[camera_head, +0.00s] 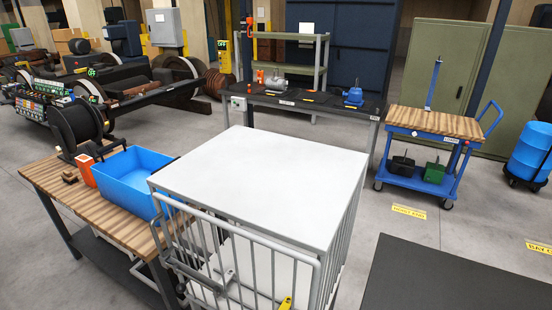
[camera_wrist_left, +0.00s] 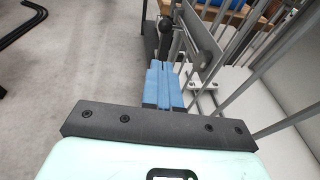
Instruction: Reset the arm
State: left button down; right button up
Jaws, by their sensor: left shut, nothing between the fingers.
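My left gripper (camera_wrist_left: 161,70) shows in the left wrist view, its two blue fingers shut together with nothing between them. The fingertips are close to a black knob (camera_wrist_left: 168,26) and a grey latch plate (camera_wrist_left: 203,38) on the barred gate of a cage. I cannot tell whether they touch. In the head view, the white-topped cage (camera_head: 262,178) stands front and centre, with its barred gate (camera_head: 240,262) toward me. Neither gripper shows in the head view, and my right gripper is in no view.
A wooden bench (camera_head: 118,215) with a blue bin (camera_head: 130,180) stands left of the cage. A dark workbench (camera_head: 300,100) stands behind it. A blue cart (camera_head: 432,130) is at right. A dark surface (camera_head: 450,280) fills the lower right. Open floor lies between cage and cart.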

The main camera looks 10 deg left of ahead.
pick_arm(q)
jog(key=s+a+f+n+g+h, duration=0.3)
jog(key=s+f+n+g+h, duration=0.6)
jog(key=s+f, duration=1)
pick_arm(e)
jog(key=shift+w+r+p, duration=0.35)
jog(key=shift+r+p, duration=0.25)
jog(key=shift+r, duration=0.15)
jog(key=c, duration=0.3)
pick_arm(q)
jog(key=s+d+f+n+h, duration=0.3)
jog(key=s+d+n, duration=0.1)
jog(key=n, duration=0.5)
jog(key=s+d+f+n+h, duration=0.3)
jog(key=d+n, duration=0.3)
jog(key=n, duration=0.4)
jog(key=shift+s+d+n+h, duration=0.35)
jog(key=shift+s+h, duration=0.15)
jog(key=shift+h, duration=0.3)
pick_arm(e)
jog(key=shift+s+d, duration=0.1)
